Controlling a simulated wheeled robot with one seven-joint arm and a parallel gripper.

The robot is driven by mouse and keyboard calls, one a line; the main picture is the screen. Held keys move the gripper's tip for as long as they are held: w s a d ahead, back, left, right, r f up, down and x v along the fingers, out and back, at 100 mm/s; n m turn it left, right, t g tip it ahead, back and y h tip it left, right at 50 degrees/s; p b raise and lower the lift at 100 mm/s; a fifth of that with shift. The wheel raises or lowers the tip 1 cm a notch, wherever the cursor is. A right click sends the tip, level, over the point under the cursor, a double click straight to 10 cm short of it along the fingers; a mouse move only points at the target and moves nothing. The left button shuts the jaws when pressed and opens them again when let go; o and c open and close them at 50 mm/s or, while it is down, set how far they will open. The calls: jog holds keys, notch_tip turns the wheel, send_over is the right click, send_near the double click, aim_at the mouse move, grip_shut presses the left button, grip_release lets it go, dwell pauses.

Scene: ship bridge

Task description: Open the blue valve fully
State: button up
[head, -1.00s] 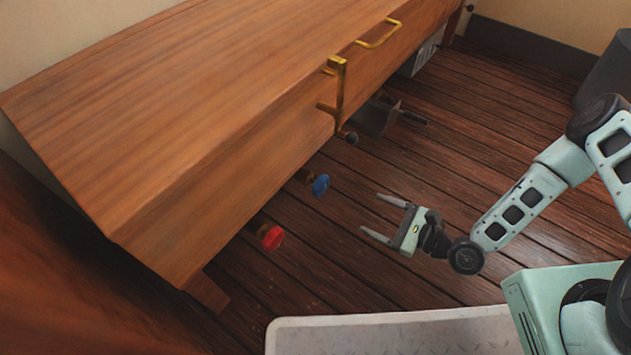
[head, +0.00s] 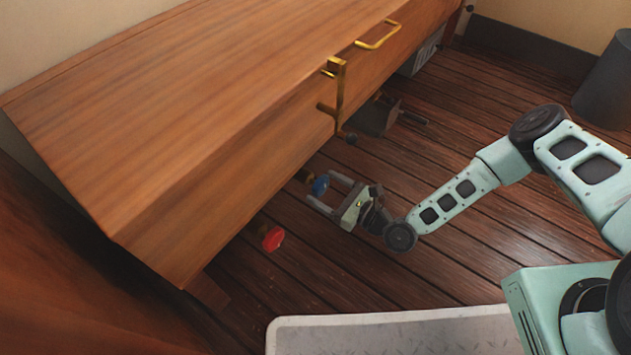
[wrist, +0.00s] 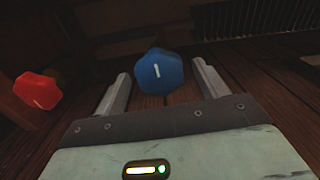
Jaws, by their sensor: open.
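The blue valve (head: 320,186) is a small blue knob under the front of the wooden cabinet, on a brass-coloured stem. In the wrist view the blue valve (wrist: 160,72) shows a white line, nearly upright and slightly tilted, on its face. My gripper (head: 325,192) is open and its fingertips are close to the knob. In the wrist view the knob appears between the two fingers of my gripper (wrist: 161,85), with a gap on each side. Whether the fingertips reach past its face is hard to tell.
A red valve (head: 272,238) sits left of the blue one, also in the wrist view (wrist: 38,90). The wooden cabinet (head: 190,120) overhangs the valves, with a brass handle (head: 340,95) above. A dark grey bin (head: 607,80) stands at the right. The plank floor beside my arm is clear.

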aim_at(315, 181)
jog(key=shift+x, duration=1.9)
jog(key=c, duration=0.9)
jog(key=shift+c, duration=0.2)
